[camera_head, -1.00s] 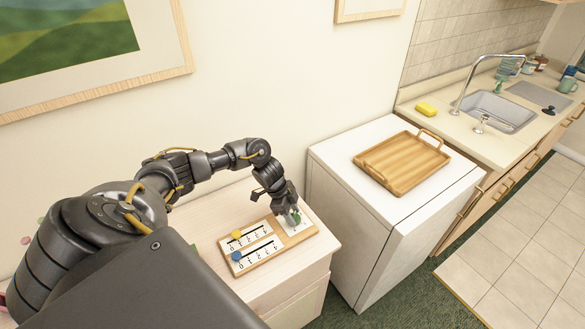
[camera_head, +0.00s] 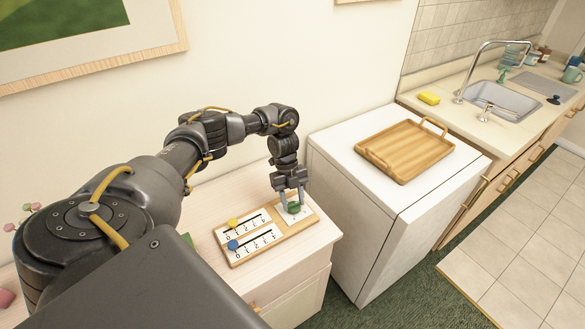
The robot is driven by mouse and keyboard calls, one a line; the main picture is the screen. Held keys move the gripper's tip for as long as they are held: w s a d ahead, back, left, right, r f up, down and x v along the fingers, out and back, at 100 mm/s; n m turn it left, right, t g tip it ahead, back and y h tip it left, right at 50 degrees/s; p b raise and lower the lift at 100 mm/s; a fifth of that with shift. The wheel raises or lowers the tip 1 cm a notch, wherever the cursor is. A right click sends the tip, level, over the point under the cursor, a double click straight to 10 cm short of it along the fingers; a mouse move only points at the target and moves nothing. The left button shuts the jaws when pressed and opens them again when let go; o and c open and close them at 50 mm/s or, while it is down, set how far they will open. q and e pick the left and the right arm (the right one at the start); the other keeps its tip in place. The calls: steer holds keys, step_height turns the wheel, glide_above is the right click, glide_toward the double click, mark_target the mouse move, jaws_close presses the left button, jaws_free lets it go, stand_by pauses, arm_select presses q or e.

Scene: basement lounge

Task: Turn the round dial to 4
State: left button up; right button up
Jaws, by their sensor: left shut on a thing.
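The round green dial (camera_head: 293,208) sits on the right-hand white plate of a wooden panel (camera_head: 285,238). The panel lies on a pale wooden cabinet. My left gripper (camera_head: 291,204) points down over the dial and is shut on it, one finger on each side. The dial's pointer and most of the numbers around it are too small or hidden to read. Left of the dial are two sliders with number scales, with a yellow knob (camera_head: 233,223) and a blue knob (camera_head: 233,245), both near the 0 end. My right gripper is not in view.
The pale cabinet top (camera_head: 215,268) is clear in front of the panel. A white appliance (camera_head: 345,190) stands to the right with a wooden tray (camera_head: 400,150) on it. A sink counter with a yellow sponge (camera_head: 429,98) is beyond. A wall is behind the panel.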

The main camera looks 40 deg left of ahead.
arm_select(q)
steer(key=m, duration=0.3)
steer(key=shift+w+g+y, duration=0.1)
steer(key=shift+g+y, duration=0.2)
steer(key=shift+g, duration=0.1)
steer(key=m+b, duration=0.1)
steer(key=m, duration=0.1)
steer(key=shift+d+f+m+g+y, duration=0.1)
steer(key=shift+m+g+y, duration=0.3)
steer(key=m+y+b, duration=0.1)
steer(key=m, duration=0.1)
steer(key=m+g+y, duration=0.1)
steer(key=m, duration=0.2)
steer(key=shift+d+b, duration=0.2)
steer(key=shift+b, duration=0.2)
steer(key=m+y, duration=0.1)
steer(key=m, duration=0.2)
steer(key=m+y, duration=0.1)
steer(key=m, duration=0.1)
steer(key=shift+d+m, duration=0.1)
steer(key=shift+m, duration=0.3)
steer(key=m+y, duration=0.1)
steer(key=m, duration=0.1)
steer(key=m+t+y, duration=0.1)
steer(key=m, duration=0.2)
steer(key=shift+d, duration=0.15)
steer(key=shift+m, duration=0.4)
steer(key=o, duration=1)
steer(key=shift+c, duration=0.2)
steer(key=shift+t, duration=0.3)
